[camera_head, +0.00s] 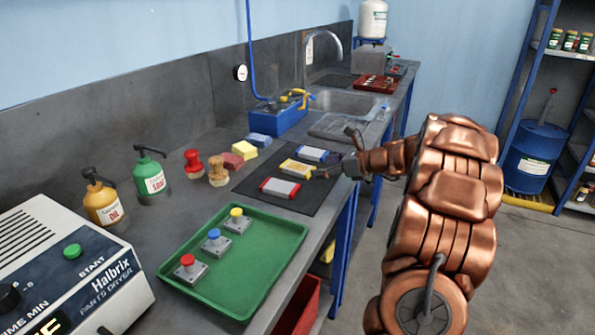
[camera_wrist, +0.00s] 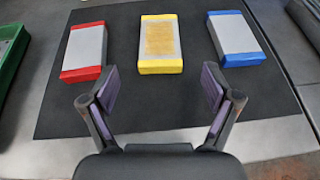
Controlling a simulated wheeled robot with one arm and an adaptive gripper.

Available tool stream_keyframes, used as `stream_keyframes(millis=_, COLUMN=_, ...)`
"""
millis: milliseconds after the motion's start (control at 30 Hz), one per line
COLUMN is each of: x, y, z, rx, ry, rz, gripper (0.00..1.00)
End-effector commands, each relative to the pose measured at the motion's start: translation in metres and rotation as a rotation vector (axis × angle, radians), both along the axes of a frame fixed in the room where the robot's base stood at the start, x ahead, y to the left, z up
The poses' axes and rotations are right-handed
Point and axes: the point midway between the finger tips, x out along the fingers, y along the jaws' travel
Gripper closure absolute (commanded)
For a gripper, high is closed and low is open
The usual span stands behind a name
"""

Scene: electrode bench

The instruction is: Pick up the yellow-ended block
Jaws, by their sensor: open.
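The yellow-ended block (camera_wrist: 160,42) lies flat in the middle of a dark mat (camera_wrist: 110,110), straight ahead of my gripper (camera_wrist: 160,90) in the wrist view. It has yellow ends and a tan, grainy patch on its pale top. In the head view the yellow-ended block (camera_head: 297,168) sits between the red-ended block (camera_head: 281,188) and the blue-ended block (camera_head: 312,155). In the wrist view the red-ended block (camera_wrist: 86,50) is left and the blue-ended block (camera_wrist: 236,38) right. My gripper is open and empty, its fingers short of the yellow-ended block and apart from it.
A green tray (camera_head: 245,283) with red, blue and yellow button boxes lies nearer on the bench. Stampers, sponges and pump bottles stand left of the mat. A sink (camera_head: 345,102) is beyond it. The mat in front of the blocks is clear.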

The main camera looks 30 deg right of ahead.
Motion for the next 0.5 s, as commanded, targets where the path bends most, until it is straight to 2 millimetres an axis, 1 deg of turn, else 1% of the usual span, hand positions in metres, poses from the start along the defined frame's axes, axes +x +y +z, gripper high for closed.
stream_keyframes(millis=267, x=0.02, y=0.011, z=-0.009, rx=-0.002, ry=0.002, rz=0.003, gripper=0.12)
stream_keyframes(millis=500, x=0.046, y=0.023, z=-0.021, rx=-0.001, ry=0.004, rz=0.004, gripper=0.12)
